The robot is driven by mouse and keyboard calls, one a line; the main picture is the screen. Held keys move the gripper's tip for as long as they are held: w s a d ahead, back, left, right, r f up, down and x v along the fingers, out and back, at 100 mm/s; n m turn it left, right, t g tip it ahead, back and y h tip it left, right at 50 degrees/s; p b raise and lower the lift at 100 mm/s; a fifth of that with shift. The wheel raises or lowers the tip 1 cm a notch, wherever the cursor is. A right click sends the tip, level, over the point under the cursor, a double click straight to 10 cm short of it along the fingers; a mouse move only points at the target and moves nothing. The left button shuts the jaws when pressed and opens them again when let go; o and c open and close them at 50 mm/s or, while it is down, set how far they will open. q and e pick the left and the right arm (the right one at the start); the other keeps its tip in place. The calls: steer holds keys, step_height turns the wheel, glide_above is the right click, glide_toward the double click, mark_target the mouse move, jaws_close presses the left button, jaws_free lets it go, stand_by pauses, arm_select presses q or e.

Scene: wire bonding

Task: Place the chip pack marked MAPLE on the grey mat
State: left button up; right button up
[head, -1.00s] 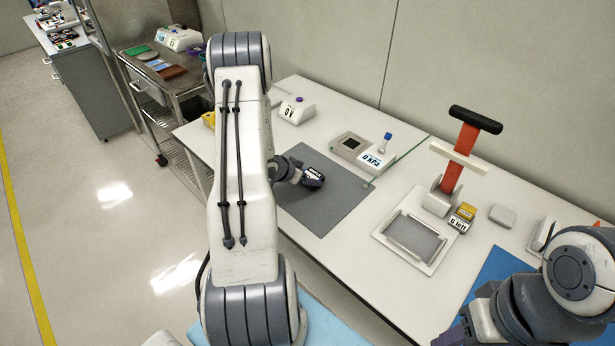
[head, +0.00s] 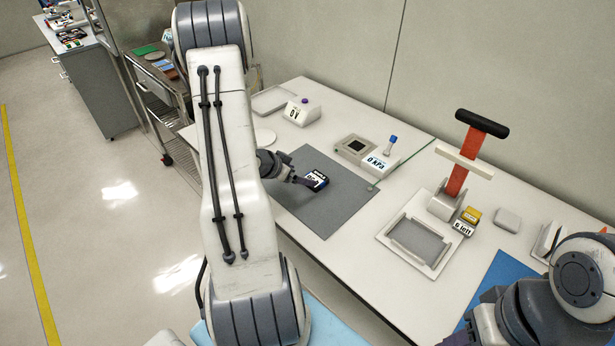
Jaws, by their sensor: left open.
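My left gripper (head: 303,182) is open, right beside the left side of the pack. The fingers are small and partly dark against the mat, so I cannot tell whether they touch the pack.
A 0 kPa device (head: 381,161) stands by the mat's far right edge, near a small socketed box (head: 354,148). A 0 V box (head: 301,111) stands behind. A white tray fixture (head: 417,243) and a red-levered press (head: 460,178) stand to the right. The mat's near part is clear.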

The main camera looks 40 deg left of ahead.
arm_select(q)
steer(key=w+d+r+m+g+y, duration=0.1)
steer(key=d+r+g, duration=0.1)
steer(key=d+r, duration=0.5)
steer(key=w+d+r+m+g+y, duration=0.15)
steer(key=d+r, duration=0.25)
steer(key=d, duration=0.6)
steer(key=s+d+r+m+g+h, duration=0.1)
steer(key=s+d+r, duration=0.1)
steer(key=s+d, duration=0.35)
steer(key=s+d+r+m+g+h, duration=0.1)
steer(key=s+d, duration=0.2)
steer(key=d, duration=0.6)
steer(key=s+d+r+m+g, duration=0.1)
steer(key=s+d, duration=0.3)
steer(key=s, duration=0.4)
steer(key=s+d+r+m+g, duration=0.1)
steer(key=s+d+g, duration=0.1)
steer(key=s+d, duration=0.2)
steer(key=s+h, duration=0.1)
steer(key=s, duration=0.2)
steer(key=shift+s, duration=0.4)
steer(key=shift+g, duration=0.25)
